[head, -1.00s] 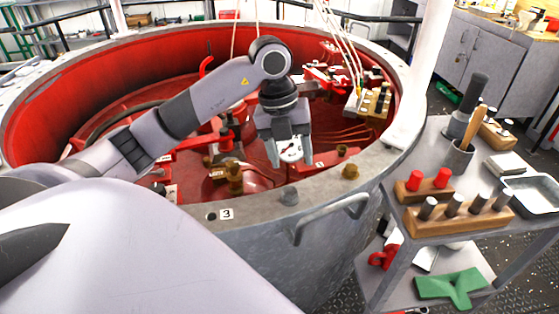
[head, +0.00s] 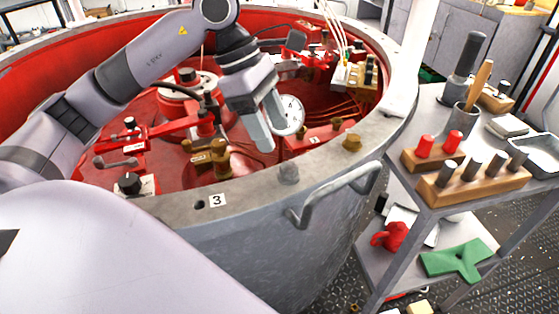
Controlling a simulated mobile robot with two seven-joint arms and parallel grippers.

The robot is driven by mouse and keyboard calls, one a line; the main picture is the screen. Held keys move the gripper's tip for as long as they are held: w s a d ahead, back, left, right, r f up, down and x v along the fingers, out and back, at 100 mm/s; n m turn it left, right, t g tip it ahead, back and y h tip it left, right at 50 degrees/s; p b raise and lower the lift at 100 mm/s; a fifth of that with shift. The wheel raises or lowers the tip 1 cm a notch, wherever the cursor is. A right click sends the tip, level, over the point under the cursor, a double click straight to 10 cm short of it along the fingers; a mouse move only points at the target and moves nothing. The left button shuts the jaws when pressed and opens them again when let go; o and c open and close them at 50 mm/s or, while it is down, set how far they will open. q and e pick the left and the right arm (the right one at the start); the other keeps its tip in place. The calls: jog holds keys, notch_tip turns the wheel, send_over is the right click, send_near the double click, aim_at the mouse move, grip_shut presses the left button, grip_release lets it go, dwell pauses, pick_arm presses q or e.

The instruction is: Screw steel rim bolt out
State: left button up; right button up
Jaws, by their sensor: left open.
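The steel rim bolt (head: 288,174) is a short grey bolt standing upright on the flat grey rim (head: 250,187) of the round red-lined vessel. A brass bolt (head: 352,142) stands farther right along the same rim. My left gripper (head: 275,138) is open and empty, tilted with its fingers pointing down and to the right. Its fingertips are above and slightly left of the steel bolt and apart from it. A white dial gauge shows behind the fingers. My right gripper is not in view.
An empty hole (head: 199,204) sits in the rim beside a label "3" (head: 217,200). A curved handle (head: 335,195) is on the vessel's outer wall. Red clamps and brass fittings fill the inside. A grey cart (head: 440,205) at right holds wooden blocks (head: 475,187) with pegs.

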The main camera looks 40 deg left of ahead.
aim_at(288, 166)
pick_arm(q)
jog(key=shift+x, duration=3.6)
